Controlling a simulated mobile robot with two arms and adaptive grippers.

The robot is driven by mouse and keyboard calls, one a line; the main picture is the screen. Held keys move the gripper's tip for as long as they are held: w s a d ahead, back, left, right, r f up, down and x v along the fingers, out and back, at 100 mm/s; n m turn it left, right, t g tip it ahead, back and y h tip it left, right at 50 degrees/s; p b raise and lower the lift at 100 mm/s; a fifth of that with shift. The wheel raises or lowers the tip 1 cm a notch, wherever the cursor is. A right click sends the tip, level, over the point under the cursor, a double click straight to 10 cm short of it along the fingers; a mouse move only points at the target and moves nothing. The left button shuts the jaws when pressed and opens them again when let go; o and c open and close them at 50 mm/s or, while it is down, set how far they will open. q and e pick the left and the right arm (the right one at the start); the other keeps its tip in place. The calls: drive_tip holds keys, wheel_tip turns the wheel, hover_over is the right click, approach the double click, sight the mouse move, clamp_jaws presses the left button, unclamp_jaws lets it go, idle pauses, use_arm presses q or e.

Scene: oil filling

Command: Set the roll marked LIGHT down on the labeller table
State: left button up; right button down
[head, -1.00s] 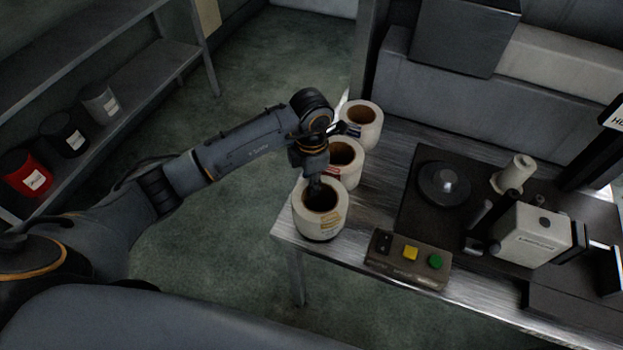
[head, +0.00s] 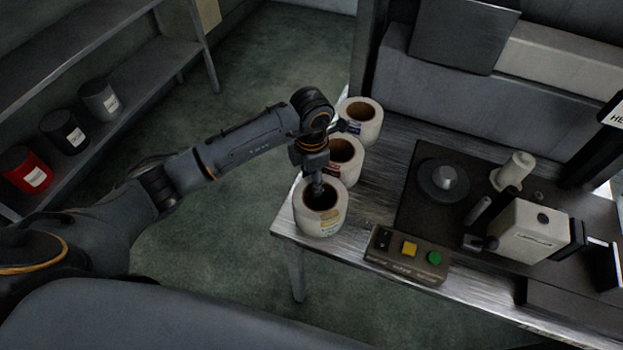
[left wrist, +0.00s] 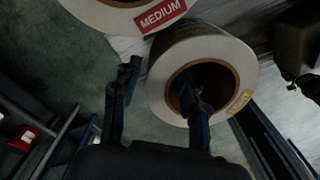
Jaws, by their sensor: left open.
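The white roll (head: 309,220) with the tan-yellow label stands upright at the left front corner of the labeller table (head: 372,205). My left gripper (head: 318,192) points down over this roll. In the left wrist view my left gripper (left wrist: 160,80) is open, with one finger inside the core and the other outside the roll's wall. A roll marked MEDIUM (left wrist: 115,18) stands close beside it. My right gripper is out of view.
The MEDIUM roll (head: 350,172) and another white roll (head: 366,130) stand behind in a row. A button box (head: 407,256) sits to the right at the front edge, before the labeller machine (head: 530,228). A shelf with cans (head: 26,170) is at left.

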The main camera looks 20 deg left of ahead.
use_arm(q)
wheel_tip(320, 180, up, 12)
drive_tip(key=b, duration=0.2)
drive_tip(key=shift+f+b, duration=0.25)
drive_tip(key=shift+b, duration=0.05)
idle(1.0)
